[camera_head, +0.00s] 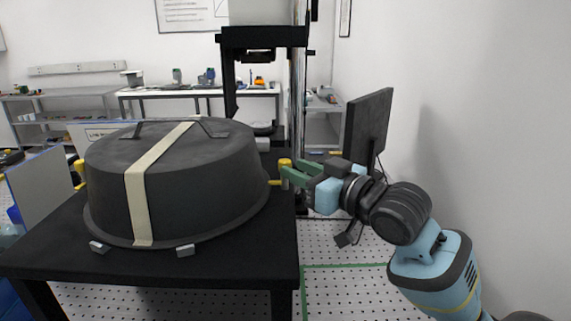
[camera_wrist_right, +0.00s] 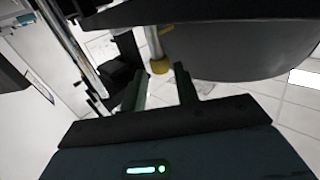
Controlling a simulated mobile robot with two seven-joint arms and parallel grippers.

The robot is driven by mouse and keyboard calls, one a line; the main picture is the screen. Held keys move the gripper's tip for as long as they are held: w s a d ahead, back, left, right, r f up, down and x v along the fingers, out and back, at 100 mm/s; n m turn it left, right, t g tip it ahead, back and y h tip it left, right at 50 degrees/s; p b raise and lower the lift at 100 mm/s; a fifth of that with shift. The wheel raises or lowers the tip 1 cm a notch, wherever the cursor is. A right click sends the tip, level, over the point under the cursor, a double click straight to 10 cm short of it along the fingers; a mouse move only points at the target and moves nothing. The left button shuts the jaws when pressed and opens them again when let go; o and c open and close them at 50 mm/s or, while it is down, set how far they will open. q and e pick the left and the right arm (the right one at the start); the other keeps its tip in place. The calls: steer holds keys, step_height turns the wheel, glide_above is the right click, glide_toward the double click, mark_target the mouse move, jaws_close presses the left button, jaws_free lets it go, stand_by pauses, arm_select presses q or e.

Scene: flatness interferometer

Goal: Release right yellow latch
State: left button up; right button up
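The right yellow latch (camera_head: 285,163) stands at the right side of a large dark round cover (camera_head: 205,180) on a black table. A yellow piece joins it low to the cover's side. My right gripper (camera_head: 290,170) reaches in from the right with its green fingertips at the latch. In the right wrist view the yellow end of the latch (camera_wrist_right: 160,66) shows between the two spread fingertips (camera_wrist_right: 161,72), with a gap on either side. The gripper looks open; contact cannot be told. My left gripper is not in view.
A second yellow latch (camera_head: 80,171) is at the cover's left side. A tan strap (camera_head: 140,195) and a dark handle cross the cover. A dark monitor (camera_head: 367,128) stands behind my right arm. Small grey blocks (camera_head: 185,250) lie at the cover's front edge. A pale panel (camera_head: 40,190) stands at left.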

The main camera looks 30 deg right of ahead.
mark_target(285, 161)
steer(key=shift+x, duration=2.25)
jaws_close()
